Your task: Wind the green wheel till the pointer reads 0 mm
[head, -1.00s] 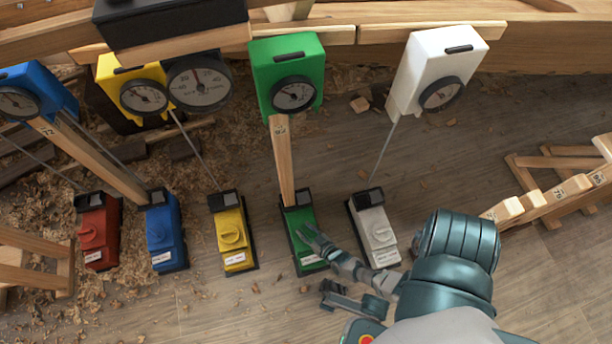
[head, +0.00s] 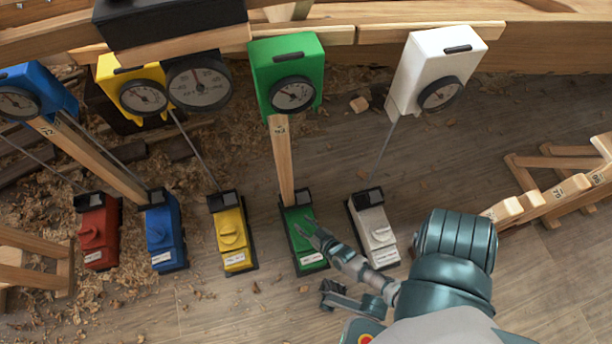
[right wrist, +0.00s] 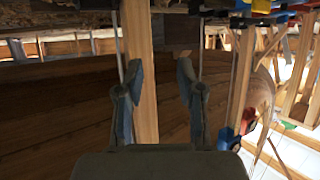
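The green jack (head: 303,243) stands on the floor under a wooden prop (head: 283,165). Its wheel, on its top face, is largely covered by a finger of my right gripper (head: 321,260). That gripper is open, one finger over the jack and the other lower and to the right; I cannot tell whether it touches the wheel. In the right wrist view the two fingers (right wrist: 158,75) are apart with a wooden post beyond them. The green gauge box (head: 287,60) above carries a round dial (head: 292,95); its reading is too small to tell. My left gripper is not in view.
A yellow jack (head: 231,235) stands to the left and a white jack (head: 374,230) close to the right, near my fingers. Blue (head: 163,235) and red (head: 98,235) jacks stand farther left. A large black-rimmed gauge (head: 198,80) hangs beside the green box. Open floor lies in front.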

